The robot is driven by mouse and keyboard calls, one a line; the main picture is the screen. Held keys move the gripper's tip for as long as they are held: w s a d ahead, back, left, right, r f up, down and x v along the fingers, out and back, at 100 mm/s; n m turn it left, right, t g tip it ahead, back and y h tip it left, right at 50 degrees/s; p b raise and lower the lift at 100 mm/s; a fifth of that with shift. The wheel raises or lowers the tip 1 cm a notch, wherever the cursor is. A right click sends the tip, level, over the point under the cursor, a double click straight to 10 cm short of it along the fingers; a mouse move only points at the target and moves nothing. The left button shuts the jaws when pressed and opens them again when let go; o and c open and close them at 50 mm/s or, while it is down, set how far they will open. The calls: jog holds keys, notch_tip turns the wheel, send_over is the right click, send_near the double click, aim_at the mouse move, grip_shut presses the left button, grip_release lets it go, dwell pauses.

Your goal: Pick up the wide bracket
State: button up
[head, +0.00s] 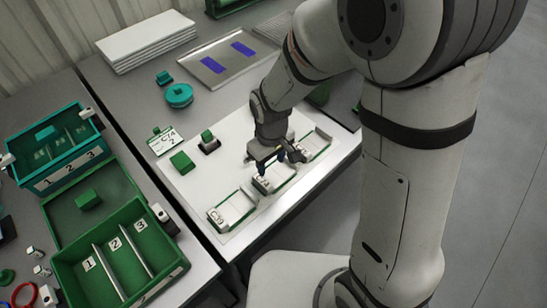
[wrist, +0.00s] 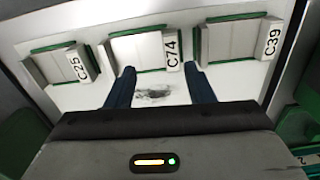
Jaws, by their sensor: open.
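My gripper (head: 267,167) is open over the white board, above the middle of three labelled pieces. In the wrist view its two dark fingers (wrist: 160,70) stand apart, pointing at the near edge of the grey, green-edged piece marked C74 (wrist: 137,49); nothing shows held between them. The similar C25 piece (wrist: 56,67) is to the left and C39 (wrist: 233,42) to the right in that view. In the head view, C39 (head: 233,207) lies at the front left. I cannot tell which thing is the wide bracket.
A green block (head: 182,161), a small dark stand with a green top (head: 208,146) and a C74 card (head: 167,141) lie left of my gripper. Green (head: 165,269) and teal (head: 33,183) bins stand farther left. A metal tray (head: 215,72) is behind.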

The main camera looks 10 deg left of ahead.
send_over(262, 180)
jog(key=shift+n, duration=0.3)
jog(key=f, duration=0.2)
jog(key=d+f, duration=0.1)
jog(key=f, duration=0.1)
jog(key=shift+s, duration=0.4)
jog(key=shift+w+a+f, duration=0.1)
jog(key=shift+a+f, duration=0.05)
jog(key=shift+f, duration=0.85)
jog(key=shift+w+a+f, duration=0.1)
jog(key=shift+a+f, duration=0.05)
jog(key=shift+f, duration=0.8)
jog(key=shift+w+a+f, duration=0.1)
jog(key=shift+a+f, duration=0.05)
jog(key=shift+f, duration=0.85)
grip_shut()
